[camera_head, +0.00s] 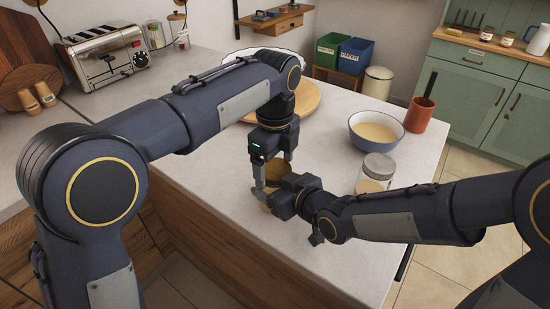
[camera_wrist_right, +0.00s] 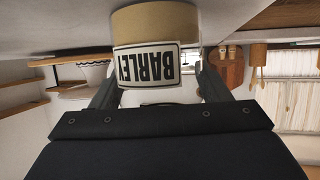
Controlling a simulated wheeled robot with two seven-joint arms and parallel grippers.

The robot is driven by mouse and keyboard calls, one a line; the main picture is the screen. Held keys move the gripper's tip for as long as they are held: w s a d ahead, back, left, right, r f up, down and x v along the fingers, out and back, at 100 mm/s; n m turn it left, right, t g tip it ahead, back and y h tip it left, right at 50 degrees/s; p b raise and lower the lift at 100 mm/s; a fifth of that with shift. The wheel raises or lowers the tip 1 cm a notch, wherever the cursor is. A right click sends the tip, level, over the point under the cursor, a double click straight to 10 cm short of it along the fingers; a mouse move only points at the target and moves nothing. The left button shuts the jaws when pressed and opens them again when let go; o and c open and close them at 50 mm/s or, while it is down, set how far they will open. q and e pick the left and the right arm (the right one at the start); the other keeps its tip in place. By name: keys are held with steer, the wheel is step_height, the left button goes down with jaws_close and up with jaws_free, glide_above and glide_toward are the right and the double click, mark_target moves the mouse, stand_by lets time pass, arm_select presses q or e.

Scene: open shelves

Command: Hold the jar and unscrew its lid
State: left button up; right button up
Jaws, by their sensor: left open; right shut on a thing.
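The jar stands on the pale counter, mostly hidden by my grippers in the head view. Its brownish-gold lid (camera_head: 277,170) shows between the fingers of my left gripper (camera_head: 274,178), which points down from above. The left gripper is open, with one finger on each side of the lid; contact cannot be told. My right gripper (camera_head: 270,199) reaches in from the right and is shut on the jar. In the right wrist view the jar (camera_wrist_right: 153,22) appears upside down, with a BARLEY label (camera_wrist_right: 147,65) and tan contents, between the right fingers.
A second glass jar with a grey lid (camera_head: 377,168) stands to the right, near a blue-rimmed bowl (camera_head: 376,131) and a terracotta pot (camera_head: 420,114). A round wooden board (camera_head: 303,101) lies behind my left gripper. The counter's front part (camera_head: 245,232) is clear.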

arm_select(q)
steer(key=shift+c, duration=0.2)
steer(key=c, duration=0.9)
steer(key=n, duration=0.3)
steer(key=shift+c, duration=0.4)
steer(key=o, duration=1.1)
steer(key=shift+r, duration=0.15)
